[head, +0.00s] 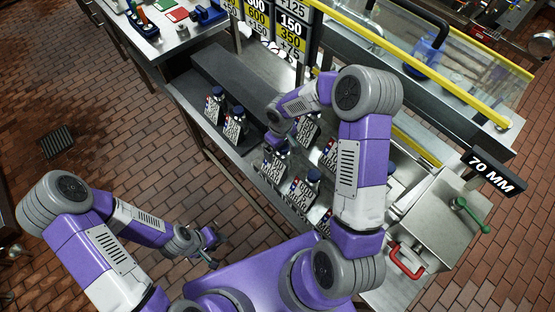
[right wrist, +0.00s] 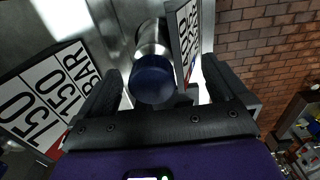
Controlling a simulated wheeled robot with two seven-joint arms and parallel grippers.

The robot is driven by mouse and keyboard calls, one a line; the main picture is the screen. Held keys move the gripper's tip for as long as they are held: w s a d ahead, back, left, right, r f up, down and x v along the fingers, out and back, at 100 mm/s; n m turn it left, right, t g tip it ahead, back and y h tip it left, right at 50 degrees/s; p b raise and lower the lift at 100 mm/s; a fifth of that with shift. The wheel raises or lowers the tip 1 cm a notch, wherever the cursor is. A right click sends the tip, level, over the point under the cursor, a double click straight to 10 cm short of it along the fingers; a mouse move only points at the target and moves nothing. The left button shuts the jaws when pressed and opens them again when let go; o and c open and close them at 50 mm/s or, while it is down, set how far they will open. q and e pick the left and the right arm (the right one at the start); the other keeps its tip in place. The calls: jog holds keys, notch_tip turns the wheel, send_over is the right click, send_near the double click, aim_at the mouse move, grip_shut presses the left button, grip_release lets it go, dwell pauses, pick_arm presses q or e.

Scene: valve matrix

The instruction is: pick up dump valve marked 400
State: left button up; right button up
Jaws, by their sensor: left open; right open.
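Several valves with dark blue caps and printed plates stand on the steel bench, such as one at the left (head: 234,124) and one nearer the front (head: 304,188). Their plates are too small to read in the head view, so I cannot tell which is marked 400. In the right wrist view a steel valve with a dark blue cap (right wrist: 153,80) lies between the fingers of my right gripper (right wrist: 163,72), which is open around it. A plate (right wrist: 185,40) beside it is turned too edge-on to read. My left gripper (head: 209,246) is open and empty, away from the bench.
A plate reading 750, 150 BAR (right wrist: 45,95) stands close left of my right gripper. Number boards (head: 290,28) rise behind the bench. A yellow-railed glass tank (head: 450,75) is at the back right. A steel box with a red handle (head: 405,262) stands at the right.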

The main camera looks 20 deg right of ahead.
jog(key=shift+f, duration=0.9)
jog(key=shift+c, duration=0.3)
jog(key=shift+r, duration=0.1)
grip_shut()
